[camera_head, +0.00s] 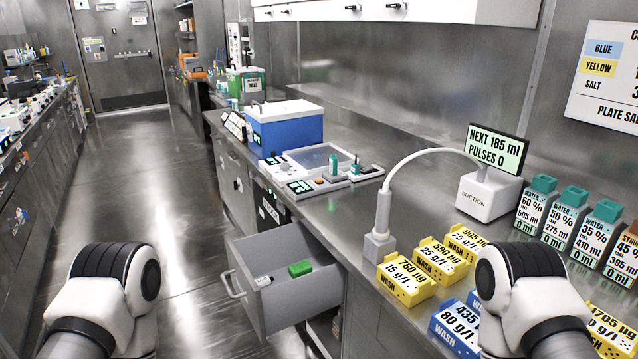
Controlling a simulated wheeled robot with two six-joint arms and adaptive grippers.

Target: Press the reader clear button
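A low grey bench device (352,177) stands on the steel counter in the head view, right of the blue box. It has a small lit screen (300,187) at its front left and a small orange button (319,181) beside it. It looks like the reader, but its labels are too small to read, so I cannot tell which control is clear. Green-topped pieces stand on its right part. Only links of my two arms show, at the bottom left and bottom right. Neither gripper is in view, and both arms are well apart from the device.
An open drawer (292,304) with a green block (300,268) juts into the aisle below the counter. A white suction unit (488,193) reads "NEXT 185 ml PULSES 0". Yellow wash blocks (408,281) and labelled water bottles (567,216) crowd the right counter. The aisle floor (150,170) is clear.

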